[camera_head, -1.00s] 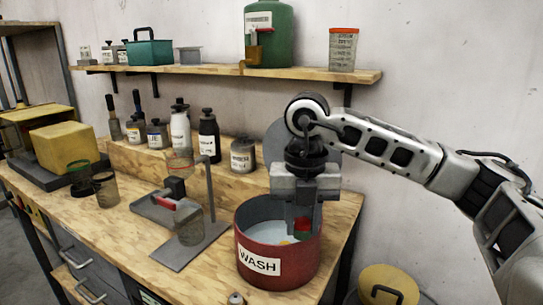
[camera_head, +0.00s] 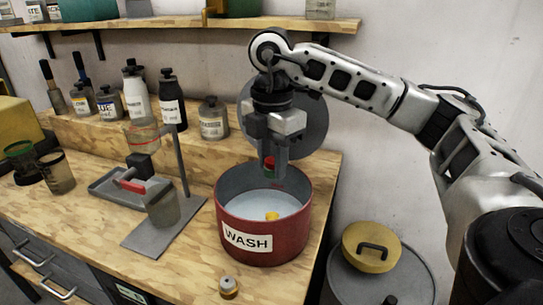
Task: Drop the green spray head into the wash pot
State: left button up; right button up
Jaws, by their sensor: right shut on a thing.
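The red wash pot (camera_head: 282,247), labelled WASH, stands open on the wooden bench with pale liquid inside. My right gripper (camera_head: 271,175) points down over the back part of the pot's opening. A small yellow piece (camera_head: 272,215) lies in the pot, apart from the gripper. My left gripper is not in view.
A round grey lid (camera_head: 312,130) stands upright behind the pot. A small capped bottle (camera_head: 229,287) stands in front of it. A stand with a metal base (camera_head: 140,236) is to the left. Several bottles line the back step. A drum with a yellow lid (camera_head: 370,247) is at right.

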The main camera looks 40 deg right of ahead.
aim_at(272, 165)
jog(key=shift+f+b, duration=1)
jog(key=shift+f, duration=0.6)
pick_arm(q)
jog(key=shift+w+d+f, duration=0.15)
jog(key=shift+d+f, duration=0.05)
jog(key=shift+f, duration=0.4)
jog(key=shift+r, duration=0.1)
pick_arm(e)
jog(key=o, duration=1.1)
jog(key=shift+c, duration=0.2)
pick_arm(q)
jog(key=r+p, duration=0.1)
jog(key=p, duration=0.2)
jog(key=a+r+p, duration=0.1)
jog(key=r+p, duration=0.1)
jog(key=p, duration=0.1)
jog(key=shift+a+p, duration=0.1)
jog(key=shift+p, duration=0.25)
pick_arm(e)
notch_tip(272, 165, up, 16)
